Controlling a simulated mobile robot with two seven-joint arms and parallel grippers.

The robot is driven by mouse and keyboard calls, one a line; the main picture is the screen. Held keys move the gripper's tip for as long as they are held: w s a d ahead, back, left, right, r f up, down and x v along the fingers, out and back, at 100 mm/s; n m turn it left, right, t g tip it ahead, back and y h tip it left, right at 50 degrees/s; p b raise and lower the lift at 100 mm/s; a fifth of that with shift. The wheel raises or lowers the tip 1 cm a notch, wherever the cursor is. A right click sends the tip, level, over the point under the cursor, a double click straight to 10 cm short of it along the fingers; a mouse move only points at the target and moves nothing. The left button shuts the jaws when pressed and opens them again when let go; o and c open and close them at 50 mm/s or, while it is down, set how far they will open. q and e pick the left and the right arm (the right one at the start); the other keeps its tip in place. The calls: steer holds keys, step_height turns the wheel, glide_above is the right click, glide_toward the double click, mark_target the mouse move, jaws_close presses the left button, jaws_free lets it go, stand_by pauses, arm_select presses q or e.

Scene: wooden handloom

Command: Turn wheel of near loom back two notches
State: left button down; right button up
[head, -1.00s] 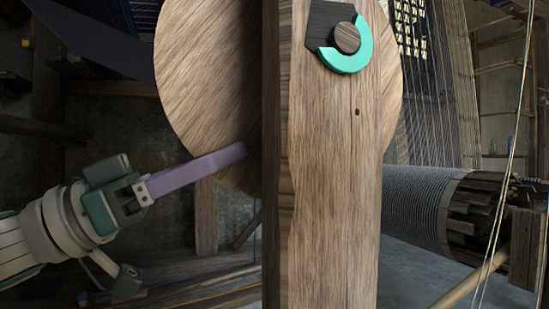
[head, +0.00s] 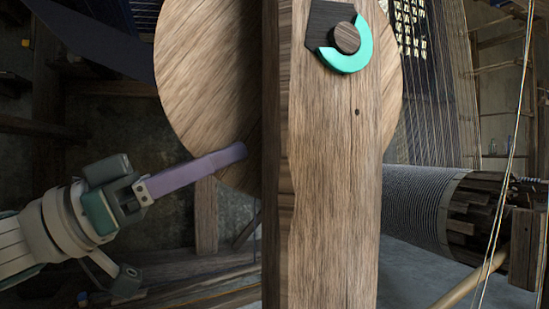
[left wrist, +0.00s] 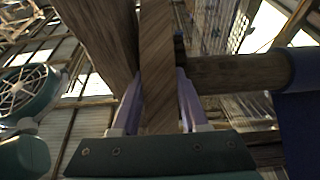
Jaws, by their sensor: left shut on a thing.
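The wooden wheel (head: 205,75) of the near loom is a large flat disc, seen in the head view behind a thick upright post (head: 325,190) that hides its middle. My left gripper (head: 236,153) reaches in from the left to the wheel's lower left rim, its purple fingers pointing right and slightly up. In the left wrist view the wheel (left wrist: 158,45) shows edge-on, with one purple finger on each side; the gripper is shut on its rim. A turquoise curved piece (head: 349,59) sits around a round wooden peg (head: 346,38) on the post. My right gripper is not in view.
A beam wound with thread (head: 405,205) lies to the right of the post, with upright threads above it. A dark cloth (head: 95,35) hangs at the upper left. A wooden bar (left wrist: 235,74) crosses right of the wheel in the wrist view.

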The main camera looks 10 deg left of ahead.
arm_select(q)
steer(key=shift+w+d+f, duration=0.2)
steer(key=shift+d+f, duration=0.1)
steer(key=shift+c, duration=2.1)
jaws_free()
steer(key=shift+a, duration=0.1)
steer(key=b+v, duration=0.1)
steer(key=v, duration=0.9)
steer(key=shift+f, duration=0.2)
